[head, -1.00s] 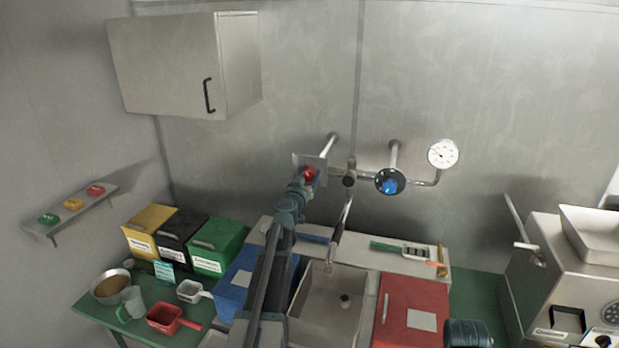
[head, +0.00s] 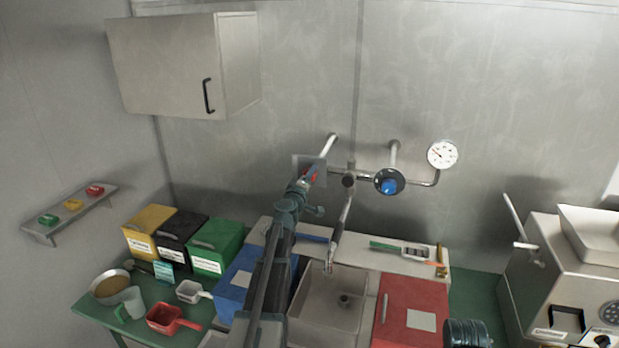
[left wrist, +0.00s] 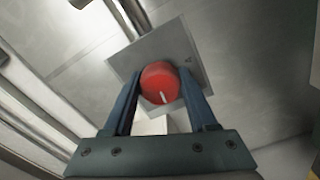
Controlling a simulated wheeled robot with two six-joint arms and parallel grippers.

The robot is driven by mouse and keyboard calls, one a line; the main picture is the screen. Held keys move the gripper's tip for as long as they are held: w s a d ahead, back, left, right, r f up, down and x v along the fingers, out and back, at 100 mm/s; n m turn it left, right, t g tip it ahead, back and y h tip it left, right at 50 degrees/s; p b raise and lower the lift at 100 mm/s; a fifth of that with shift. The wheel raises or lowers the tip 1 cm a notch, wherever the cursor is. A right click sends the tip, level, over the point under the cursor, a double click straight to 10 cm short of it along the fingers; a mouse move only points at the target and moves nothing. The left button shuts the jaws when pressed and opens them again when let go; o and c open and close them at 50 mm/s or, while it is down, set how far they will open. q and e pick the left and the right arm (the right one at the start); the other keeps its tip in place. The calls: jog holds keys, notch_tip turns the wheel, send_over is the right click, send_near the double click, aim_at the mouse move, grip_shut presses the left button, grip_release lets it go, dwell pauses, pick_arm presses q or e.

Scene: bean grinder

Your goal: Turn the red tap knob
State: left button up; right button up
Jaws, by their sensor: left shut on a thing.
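The red tap knob (left wrist: 160,82) sits in front of a square grey plate (left wrist: 188,52), and a white mark shows on its face. My left gripper (left wrist: 160,90) has one finger on each side of the knob and is shut on it. In the head view the red knob (head: 311,174) is mostly hidden behind my left gripper (head: 303,184), in front of the plate at the left end of the pipes. My right gripper is not in view.
A blue tap knob (head: 389,184) and a pressure gauge (head: 442,154) are to the right on the same pipes. The faucet (head: 337,238) hangs over the sink (head: 325,308) below. A wall cabinet (head: 165,65) is at upper left.

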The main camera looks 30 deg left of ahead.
pick_arm(q)
jog(key=n, duration=0.5)
jog(key=shift+n, duration=0.3)
jog(key=n, duration=0.5)
jog(key=shift+r, duration=0.1)
jog(key=shift+n, duration=0.4)
jog(key=shift+s, duration=0.1)
jog(key=o, duration=1.4)
jog(key=shift+c, duration=0.2)
jog(key=v, duration=1.3)
jog(key=shift+s, duration=0.35)
